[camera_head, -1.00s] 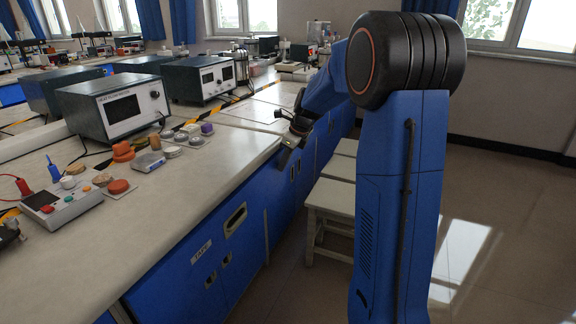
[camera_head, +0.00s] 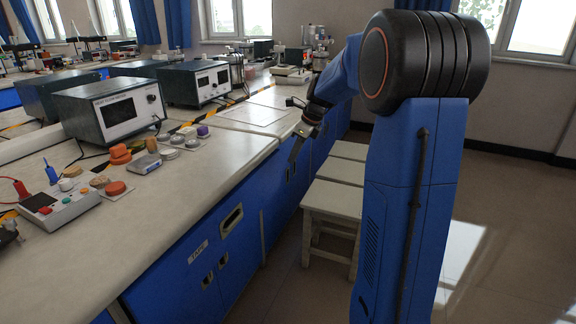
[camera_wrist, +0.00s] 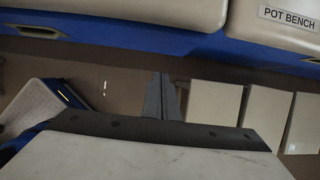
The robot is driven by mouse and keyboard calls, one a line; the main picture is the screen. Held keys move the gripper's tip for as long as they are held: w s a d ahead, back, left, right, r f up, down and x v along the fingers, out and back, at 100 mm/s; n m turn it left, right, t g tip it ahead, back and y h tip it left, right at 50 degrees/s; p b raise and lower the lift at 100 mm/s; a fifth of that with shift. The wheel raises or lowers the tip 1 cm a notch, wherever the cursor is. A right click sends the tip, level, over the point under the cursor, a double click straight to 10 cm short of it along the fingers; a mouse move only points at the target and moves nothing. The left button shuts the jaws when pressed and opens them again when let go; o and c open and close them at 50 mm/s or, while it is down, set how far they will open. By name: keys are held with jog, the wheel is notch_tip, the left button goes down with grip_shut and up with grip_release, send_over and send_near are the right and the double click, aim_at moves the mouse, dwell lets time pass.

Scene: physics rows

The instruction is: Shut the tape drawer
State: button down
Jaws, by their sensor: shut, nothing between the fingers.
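The tape drawer is in the blue bench front in the head view, with a pale TAPE label (camera_head: 198,252) and a recessed metal pull (camera_head: 232,218). I cannot tell how far it stands out; its front looks close to the bench face. My gripper (camera_head: 294,155) is beyond the drawer, at the bench's front edge above the stools, with its fingers pointing down. It is shut and empty. In the wrist view the closed fingers (camera_wrist: 163,95) are over the floor, apart from the bench front. The TAPE label does not show in the wrist view.
White stools (camera_head: 332,200) stand beside the bench below my gripper; they also show in the wrist view (camera_wrist: 214,110). A POT BENCH label (camera_wrist: 289,17) is at the wrist view's upper right. Instruments and small parts crowd the benchtop (camera_head: 190,190). Floor is clear in front of the drawer.

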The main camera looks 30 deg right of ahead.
jog(key=v, duration=0.4)
jog(key=t+y, duration=0.8)
jog(key=t, duration=0.3)
send_near(273, 168)
jog(key=x, duration=0.6)
jog(key=shift+w+f, duration=0.2)
jog(key=shift+w, duration=0.1)
jog(key=shift+a, duration=0.1)
jog(key=w+a, duration=0.2)
jog(key=w, duration=0.1)
jog(key=shift+w+a+y, duration=0.1)
jog(key=shift+a+y, duration=0.1)
jog(key=shift+y, duration=0.1)
jog(key=shift+w+r, duration=0.1)
jog(key=shift+w, duration=0.05)
